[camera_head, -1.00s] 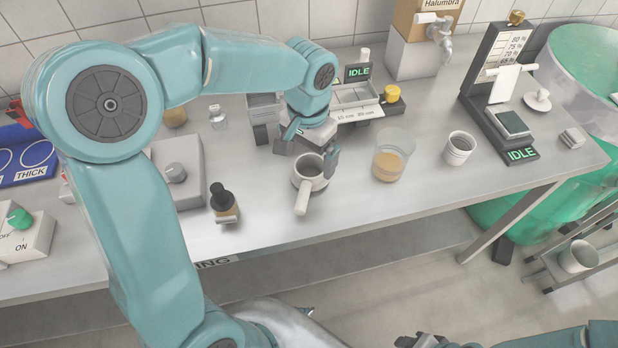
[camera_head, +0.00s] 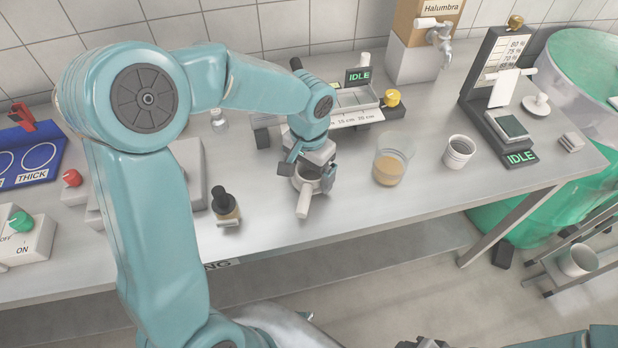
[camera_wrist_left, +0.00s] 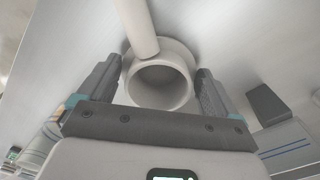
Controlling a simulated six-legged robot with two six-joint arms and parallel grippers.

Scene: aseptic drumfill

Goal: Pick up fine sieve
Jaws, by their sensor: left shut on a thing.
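The fine sieve appears to be the pale grey cup with a straight handle (camera_head: 303,203) near the middle of the bench. It also shows in the left wrist view (camera_wrist_left: 160,84), its round mouth between the two fingers. My left gripper (camera_head: 312,172) reaches down from behind and is shut on the cup, one finger on each side of it. The handle points toward the bench's front edge. I cannot tell whether the cup touches the bench. A dark part of my right gripper (camera_head: 424,342) shows at the bottom edge; its fingers are not clear.
A glass beaker of tan liquid (camera_head: 388,168) and a grey cup (camera_head: 459,151) stand to the right. Behind are a tray device (camera_head: 362,112) and a spigot box (camera_head: 414,60). The front bench between is clear.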

